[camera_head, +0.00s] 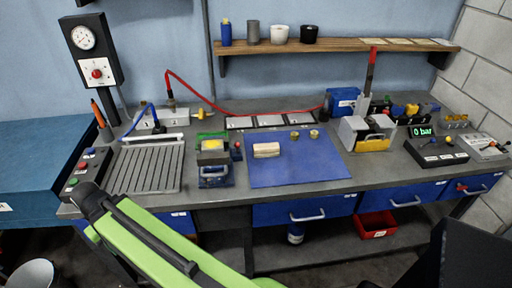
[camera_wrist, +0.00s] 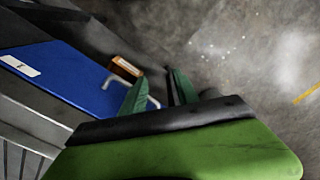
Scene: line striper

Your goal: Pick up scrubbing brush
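A block-shaped object with a tan wooden top and a paler underside, which looks like the scrubbing brush (camera_head: 266,150), lies on the blue mat (camera_head: 295,172) on the workbench. It is left of the mat's middle, near the yellow-and-blue device. My gripper (camera_wrist: 158,84) shows in the wrist view with its two dark green fingers apart and nothing visible between them. It points past a blue drawer front toward the floor, away from the brush. The brush is not visible in the wrist view. In the head view my gripper is out of frame.
A yellow-and-blue device (camera_head: 214,163) stands left of the brush. Two small brass-coloured pieces (camera_head: 304,134) lie on the mat's back. The mat's front is clear. A drawer handle (camera_wrist: 151,101) juts out near my fingers.

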